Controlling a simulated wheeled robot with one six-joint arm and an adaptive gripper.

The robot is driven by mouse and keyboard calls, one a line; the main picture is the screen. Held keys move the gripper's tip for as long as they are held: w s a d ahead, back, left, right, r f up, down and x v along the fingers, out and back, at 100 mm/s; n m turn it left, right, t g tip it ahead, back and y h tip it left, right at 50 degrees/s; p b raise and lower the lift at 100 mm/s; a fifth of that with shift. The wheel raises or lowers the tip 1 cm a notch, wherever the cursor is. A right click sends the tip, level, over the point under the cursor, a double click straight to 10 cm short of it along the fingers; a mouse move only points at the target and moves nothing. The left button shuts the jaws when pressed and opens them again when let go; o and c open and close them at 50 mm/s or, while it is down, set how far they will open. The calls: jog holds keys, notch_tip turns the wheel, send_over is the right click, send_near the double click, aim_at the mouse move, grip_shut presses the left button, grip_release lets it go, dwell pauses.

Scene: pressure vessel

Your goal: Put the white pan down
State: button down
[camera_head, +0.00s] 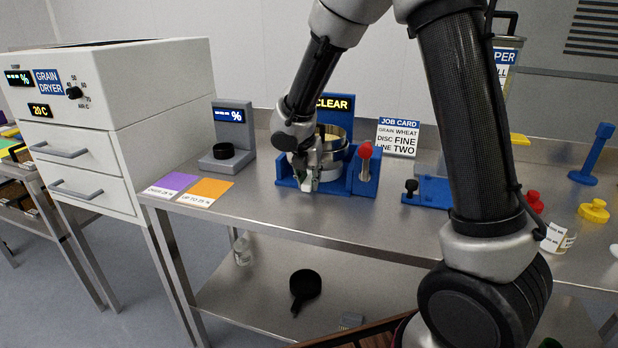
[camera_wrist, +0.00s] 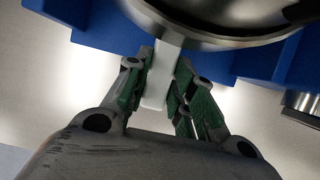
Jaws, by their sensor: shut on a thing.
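The white pan shows in the head view as a pale round body (camera_head: 335,158) at the blue stand (camera_head: 362,187), partly hidden by my wrist. My gripper (camera_head: 306,178) is at its near side. In the wrist view, the green-padded fingers of my gripper (camera_wrist: 165,90) are shut on the pan's white handle (camera_wrist: 159,82). The handle runs up to a round metal rim (camera_wrist: 225,38), with the blue stand (camera_wrist: 95,35) beside and behind it. I cannot tell whether the pan rests on the stand or hangs just above it.
A grey scale (camera_head: 230,135) with a black puck stands left, near purple and orange cards (camera_head: 206,190). The bench front (camera_head: 300,225) is bare.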

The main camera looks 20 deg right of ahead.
jog(key=c, duration=1.2)
grip_release()
jog(key=shift+f, duration=0.1)
jog(key=v, duration=1.2)
